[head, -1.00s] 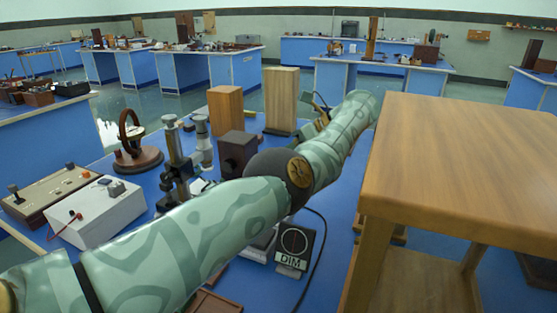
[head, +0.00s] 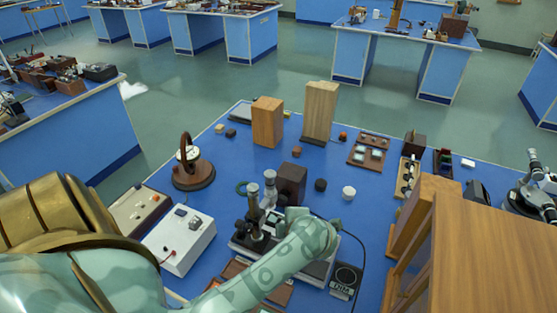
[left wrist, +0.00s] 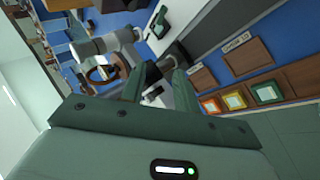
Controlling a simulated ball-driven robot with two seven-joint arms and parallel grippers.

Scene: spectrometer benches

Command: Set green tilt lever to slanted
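My left arm comes in from the lower left in the head view, and its hand (head: 292,214) is over the white-based instrument (head: 318,270) on the blue bench. Its fingertips cannot be made out there. In the left wrist view the two green fingers of my left gripper (left wrist: 160,82) stand apart, with nothing visibly clamped between them. A dark part (left wrist: 178,54) and pale metal parts of the instrument show just beyond the fingers. I cannot pick out the green tilt lever for certain in either view. My right gripper is not in view.
A wooden cabinet (head: 490,255) blocks the right front.

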